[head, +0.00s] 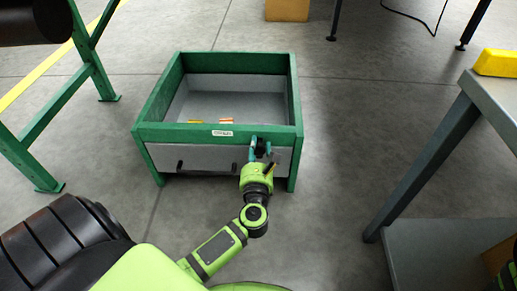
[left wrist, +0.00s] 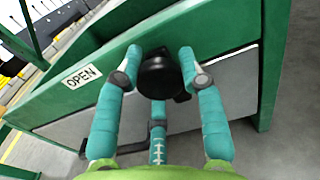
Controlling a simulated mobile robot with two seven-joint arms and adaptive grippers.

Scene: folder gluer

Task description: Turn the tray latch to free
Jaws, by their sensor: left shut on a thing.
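The tray latch is a black round knob (left wrist: 158,80) on the green front rail, near its right end. In the head view the latch (head: 261,146) is largely hidden by my gripper. My left gripper (left wrist: 161,62) has teal fingers on both sides of the knob and a third finger below; it is shut on the latch. It also shows in the head view (head: 260,150) at the front right of the green-framed box (head: 172,132). The grey tray front (head: 208,159) sits below the rail. A label reading OPEN (left wrist: 82,76) is on the rail left of the knob. My right gripper is not seen.
Small yellow and red items (head: 226,121) lie inside the box. A green stand (head: 62,113) is at left. A grey table (head: 496,100) with a yellow object (head: 495,63) is at right. Floor between box and table is clear.

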